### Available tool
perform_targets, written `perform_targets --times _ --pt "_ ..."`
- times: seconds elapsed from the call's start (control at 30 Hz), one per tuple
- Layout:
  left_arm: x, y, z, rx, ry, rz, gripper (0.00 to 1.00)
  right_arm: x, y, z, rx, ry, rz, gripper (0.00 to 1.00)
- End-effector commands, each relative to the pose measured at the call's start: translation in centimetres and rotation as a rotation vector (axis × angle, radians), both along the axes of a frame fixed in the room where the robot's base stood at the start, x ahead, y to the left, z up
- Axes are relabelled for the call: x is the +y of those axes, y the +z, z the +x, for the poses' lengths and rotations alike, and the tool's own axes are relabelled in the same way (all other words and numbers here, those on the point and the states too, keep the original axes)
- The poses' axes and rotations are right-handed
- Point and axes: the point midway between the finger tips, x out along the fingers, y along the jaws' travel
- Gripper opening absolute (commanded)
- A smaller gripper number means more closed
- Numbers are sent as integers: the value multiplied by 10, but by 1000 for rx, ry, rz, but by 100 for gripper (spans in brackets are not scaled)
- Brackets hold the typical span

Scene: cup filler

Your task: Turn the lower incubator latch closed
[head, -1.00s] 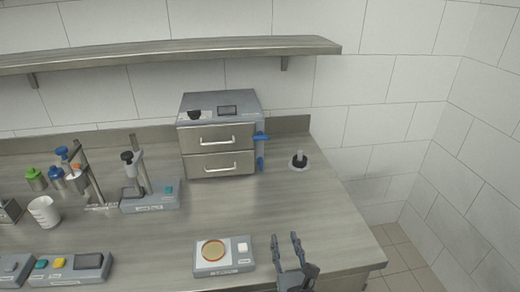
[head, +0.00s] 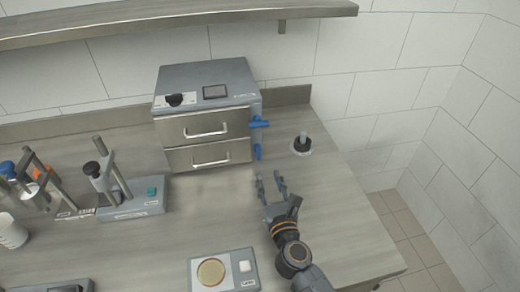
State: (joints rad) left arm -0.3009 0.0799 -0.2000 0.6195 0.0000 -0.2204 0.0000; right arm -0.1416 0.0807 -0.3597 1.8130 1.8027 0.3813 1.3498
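The incubator (head: 207,82) is a grey box with two steel-fronted drawers at the back of the bench. Both drawers look shut. The lower blue latch (head: 257,152) is on its right side and points up and down. The upper blue latch (head: 258,123) sticks out sideways to the right. My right gripper (head: 270,177) is open and empty over the bench, just in front of and slightly right of the lower latch, apart from it in the picture. Its fingers point toward the back. My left gripper is not in view.
A dark knob on a round white base (head: 301,145) stands right of the incubator. A grey device with a petri dish (head: 222,271) sits at the front. A stand with a teal button (head: 130,196) is to the left. The bench ends on the right.

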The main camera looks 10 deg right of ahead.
Motion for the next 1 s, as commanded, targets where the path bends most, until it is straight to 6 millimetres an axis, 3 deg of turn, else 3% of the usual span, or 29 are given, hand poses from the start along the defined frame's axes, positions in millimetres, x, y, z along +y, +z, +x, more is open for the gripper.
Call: perform_targets --times 0.3,0.5,0.7,0.97,1.0 --pt "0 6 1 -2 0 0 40 0 2 69 -3 0 -3 35" --pt "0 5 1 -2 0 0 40 0 1 98 -1 0 -2 35" --pt "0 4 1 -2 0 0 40 0 1 109 -1 0 0 35" --pt "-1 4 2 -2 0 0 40 0 1 110 -1 0 0 35" --pt "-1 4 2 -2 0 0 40 0 1 110 -1 0 0 27"
